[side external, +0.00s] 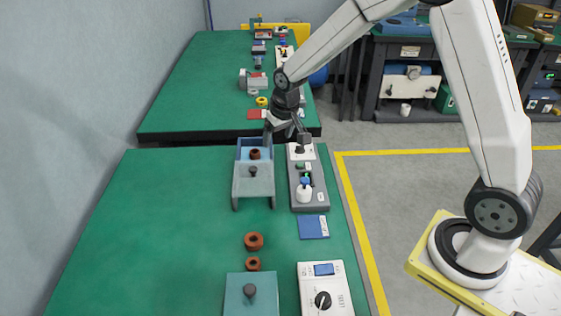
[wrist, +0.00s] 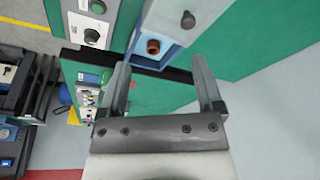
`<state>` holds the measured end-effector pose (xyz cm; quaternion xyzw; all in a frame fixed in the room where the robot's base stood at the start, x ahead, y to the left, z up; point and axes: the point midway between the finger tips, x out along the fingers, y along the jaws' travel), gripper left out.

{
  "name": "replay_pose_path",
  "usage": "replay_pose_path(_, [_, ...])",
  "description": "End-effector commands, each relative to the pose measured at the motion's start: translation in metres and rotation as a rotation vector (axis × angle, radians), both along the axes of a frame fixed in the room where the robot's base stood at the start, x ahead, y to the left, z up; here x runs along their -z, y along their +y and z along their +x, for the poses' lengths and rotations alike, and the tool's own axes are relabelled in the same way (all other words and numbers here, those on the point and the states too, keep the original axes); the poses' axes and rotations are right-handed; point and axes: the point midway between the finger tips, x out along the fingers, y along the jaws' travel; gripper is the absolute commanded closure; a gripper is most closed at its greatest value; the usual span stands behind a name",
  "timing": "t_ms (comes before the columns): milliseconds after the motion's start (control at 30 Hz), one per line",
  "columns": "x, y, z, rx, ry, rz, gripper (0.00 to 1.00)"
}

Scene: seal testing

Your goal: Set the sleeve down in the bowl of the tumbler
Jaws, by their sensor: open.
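A brown sleeve (side external: 255,154) sits inside the blue-lined open part of a grey box (side external: 253,188); I take this box for the tumbler and its open part for the bowl. The sleeve also shows in the wrist view (wrist: 153,46), in the blue recess, apart from my fingers. A knob stands on the grey cover in front of the recess. My gripper (side external: 286,138) is over the box's far end, and in the wrist view (wrist: 161,76) its two fingers are spread with nothing between them. Whether the sleeve rests flat on the recess floor is hard to tell.
A grey device (side external: 308,185) with a white bottle stands close right of the box. Two brown rings (side external: 253,241) lie nearer on the green table (side external: 150,220), by a teal box (side external: 251,295) and a white meter (side external: 325,287). The table's left side is clear.

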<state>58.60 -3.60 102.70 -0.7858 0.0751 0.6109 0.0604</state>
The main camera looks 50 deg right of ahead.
Motion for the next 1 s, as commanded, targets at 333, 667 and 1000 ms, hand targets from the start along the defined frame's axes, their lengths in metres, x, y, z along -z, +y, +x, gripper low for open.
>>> replay_pose_path(333, [-0.013, 0.023, -0.103, -0.108, 0.008, 0.001, 0.16])
replay_pose_path(667, [-0.008, 0.034, -0.182, -0.182, 0.016, -0.001, 0.16])
replay_pose_path(1000, [-0.006, 0.036, -0.195, -0.194, 0.018, -0.001, 0.16])
